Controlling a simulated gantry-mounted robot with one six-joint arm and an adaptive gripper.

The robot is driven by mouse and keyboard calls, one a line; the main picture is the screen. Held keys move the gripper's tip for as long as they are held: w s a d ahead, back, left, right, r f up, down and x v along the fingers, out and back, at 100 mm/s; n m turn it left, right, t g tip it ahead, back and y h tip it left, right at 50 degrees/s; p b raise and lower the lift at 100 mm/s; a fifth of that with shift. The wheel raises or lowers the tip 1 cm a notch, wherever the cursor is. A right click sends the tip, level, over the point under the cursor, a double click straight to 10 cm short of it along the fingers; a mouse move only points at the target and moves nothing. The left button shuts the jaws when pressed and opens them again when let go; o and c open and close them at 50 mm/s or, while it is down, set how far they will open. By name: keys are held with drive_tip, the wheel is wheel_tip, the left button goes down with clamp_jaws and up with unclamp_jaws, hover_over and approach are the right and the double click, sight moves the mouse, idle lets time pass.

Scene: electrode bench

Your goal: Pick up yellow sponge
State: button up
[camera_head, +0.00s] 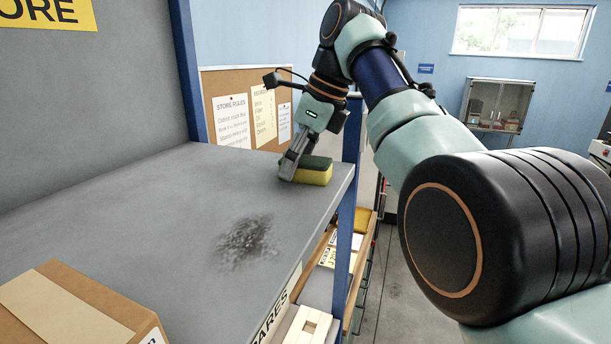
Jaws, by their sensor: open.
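The yellow sponge (316,177) has a dark green top layer. It lies on the grey shelf top (150,215), close to the far right corner. My gripper (289,170) points down at the left end of the sponge, with its fingertips low near the shelf surface. The fingers are open. One finger covers part of the sponge's left end, and I cannot tell whether it touches the sponge. The far finger is mostly hidden.
A dark smudge (245,240) marks the shelf middle. A cardboard box (75,310) stands at the near left. A blue post (345,220) rises by the shelf's right edge. A grey panel (90,110) backs the shelf on the left. The shelf between box and sponge is clear.

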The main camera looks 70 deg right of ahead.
drive_tip(key=c, duration=0.8)
drive_tip(key=shift+r, duration=0.1)
wheel_tip(320, 180, up, 20)
drive_tip(key=p, duration=2)
